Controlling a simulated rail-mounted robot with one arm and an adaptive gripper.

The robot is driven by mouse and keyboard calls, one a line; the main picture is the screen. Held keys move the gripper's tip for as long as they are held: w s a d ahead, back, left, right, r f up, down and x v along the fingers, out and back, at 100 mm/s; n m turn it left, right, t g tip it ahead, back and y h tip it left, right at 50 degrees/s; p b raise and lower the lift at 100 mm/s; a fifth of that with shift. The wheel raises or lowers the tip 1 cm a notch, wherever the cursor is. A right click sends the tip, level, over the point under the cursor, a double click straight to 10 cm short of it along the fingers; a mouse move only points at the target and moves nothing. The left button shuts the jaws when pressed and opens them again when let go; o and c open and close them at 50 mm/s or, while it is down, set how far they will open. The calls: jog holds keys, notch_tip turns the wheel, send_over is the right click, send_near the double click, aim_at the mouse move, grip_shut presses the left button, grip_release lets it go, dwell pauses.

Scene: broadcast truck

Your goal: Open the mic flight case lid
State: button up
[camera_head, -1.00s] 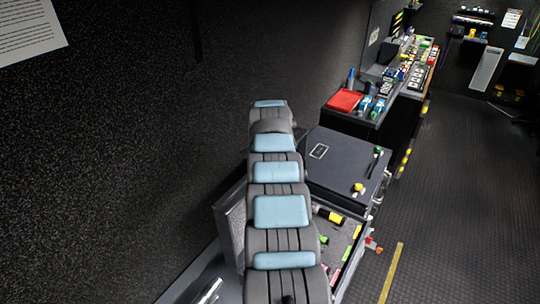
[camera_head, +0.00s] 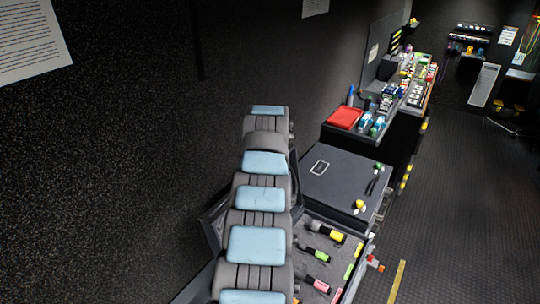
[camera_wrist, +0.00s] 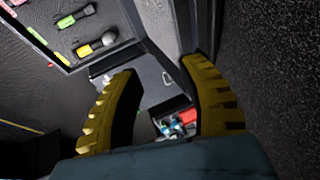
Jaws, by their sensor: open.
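The mic flight case (camera_head: 345,292) is uncovered, with several coloured microphones in grey foam; it also shows in the wrist view (camera_wrist: 112,50). Its lid (camera_head: 212,222) appears raised along the wall side, mostly hidden behind my arm. In the wrist view, a dark upright edge, apparently the lid (camera_wrist: 184,30), runs down to the right finger. My gripper (camera_wrist: 158,68) is open, with two yellow ribbed fingers and nothing clearly held between them. Whether the right finger touches the lid is unclear. The head view hides my gripper behind the arm.
A closed black case (camera_head: 342,181) with a label and a yellow-tipped item stands beyond the mic case. Behind it is a desk with a red box (camera_head: 344,117) and small gear. The dark wall is close on the left; the floor aisle (camera_head: 450,200) on the right is clear.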

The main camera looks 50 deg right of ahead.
jog(key=v, duration=0.6)
jog(key=shift+r, duration=0.15)
jog(key=shift+c, duration=0.2)
